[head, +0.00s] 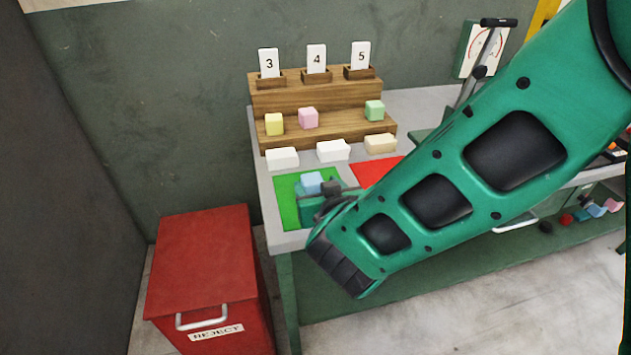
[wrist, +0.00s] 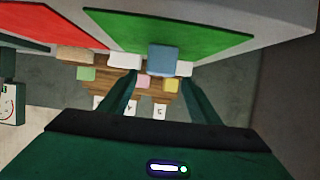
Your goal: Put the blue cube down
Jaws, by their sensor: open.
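The blue cube (head: 312,182) shows over the green mat (head: 288,190) on the bench, just behind my gripper (head: 325,190). Its lower part is hidden there, so its contact with the mat cannot be seen in the head view. In the wrist view the blue cube (wrist: 163,59) is in front of the fingertips, near the edge of the green mat (wrist: 215,38). My gripper (wrist: 160,84) is open, with one finger to each side of the cube's line.
A red mat (head: 376,171) lies to the right. White blocks (head: 283,157) (head: 333,151) and a tan block (head: 381,143) stand behind the mats. A wooden stepped rack (head: 325,130) holds yellow, pink and green cubes and number cards. A red reject bin (head: 205,265) stands left.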

